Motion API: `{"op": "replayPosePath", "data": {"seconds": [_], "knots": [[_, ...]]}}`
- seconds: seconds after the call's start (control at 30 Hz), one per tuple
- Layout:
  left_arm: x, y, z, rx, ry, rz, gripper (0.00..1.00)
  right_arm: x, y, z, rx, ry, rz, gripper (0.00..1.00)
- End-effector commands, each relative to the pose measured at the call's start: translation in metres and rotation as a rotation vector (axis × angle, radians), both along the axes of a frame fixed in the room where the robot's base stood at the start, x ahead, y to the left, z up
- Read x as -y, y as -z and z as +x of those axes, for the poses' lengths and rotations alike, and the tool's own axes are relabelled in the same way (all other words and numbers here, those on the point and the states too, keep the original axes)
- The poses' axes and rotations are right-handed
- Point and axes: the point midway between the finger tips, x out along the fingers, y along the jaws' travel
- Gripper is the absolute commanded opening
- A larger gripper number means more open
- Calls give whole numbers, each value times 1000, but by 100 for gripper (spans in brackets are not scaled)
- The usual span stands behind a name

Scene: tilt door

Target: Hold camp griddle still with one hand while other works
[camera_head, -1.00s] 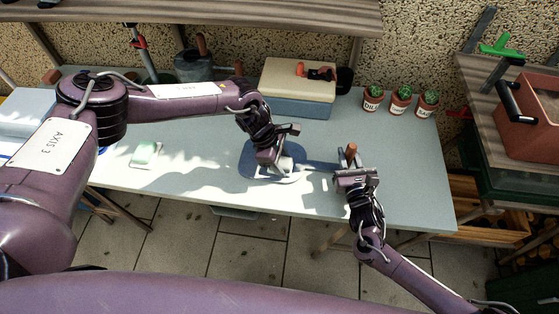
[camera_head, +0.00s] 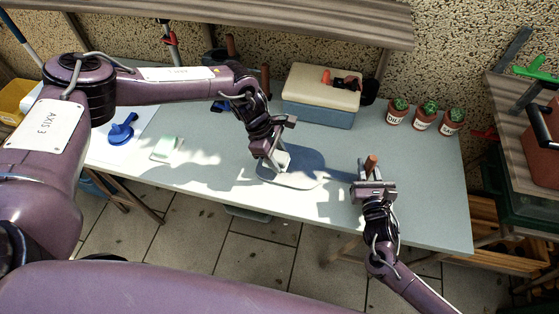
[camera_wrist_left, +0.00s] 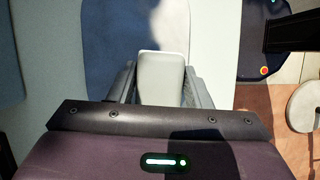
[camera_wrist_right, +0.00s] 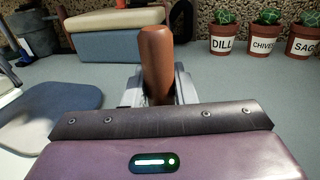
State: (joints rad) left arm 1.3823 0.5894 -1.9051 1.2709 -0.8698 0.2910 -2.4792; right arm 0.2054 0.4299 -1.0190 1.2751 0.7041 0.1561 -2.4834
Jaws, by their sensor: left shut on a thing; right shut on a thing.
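The griddle (camera_head: 302,172) is a flat blue-grey plate with rounded corners on the table; it also shows in the left wrist view (camera_wrist_left: 112,50) and the right wrist view (camera_wrist_right: 55,110). My left gripper (camera_head: 272,162) is shut on a pale grey block (camera_wrist_left: 162,78), over the griddle's left part. Whether the block touches the plate I cannot tell. My right gripper (camera_head: 374,182) is shut on an upright brown wooden handle (camera_wrist_right: 156,62), right of the griddle. A dark strip runs from the plate toward this gripper; the join is hidden.
On the table (camera_head: 430,185) a cream-and-blue box (camera_head: 320,95) and potted cacti (camera_head: 423,118) stand at the back. A pale green-and-white block (camera_head: 167,149) and a blue object (camera_head: 123,128) lie at the left. The table's front edge is close.

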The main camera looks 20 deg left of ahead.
Motion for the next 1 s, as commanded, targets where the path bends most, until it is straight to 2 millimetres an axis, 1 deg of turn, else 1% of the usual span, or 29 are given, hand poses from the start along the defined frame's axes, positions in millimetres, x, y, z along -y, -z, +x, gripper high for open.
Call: {"op": "replayPosePath", "data": {"seconds": [0.03,0.2,0.5,1.0], "knots": [[0,-6,2,4,-1,-1,16,0,2,-1,-4,0,-2,0],[1,-22,2,4,0,-2,16,0,2,-1,-5,0,-1,0],[1,-45,1,4,-1,-2,16,0,2,-1,-5,0,-1,0],[1,-47,1,3,0,-2,16,0,2,-1,-5,0,-1,0]]}}
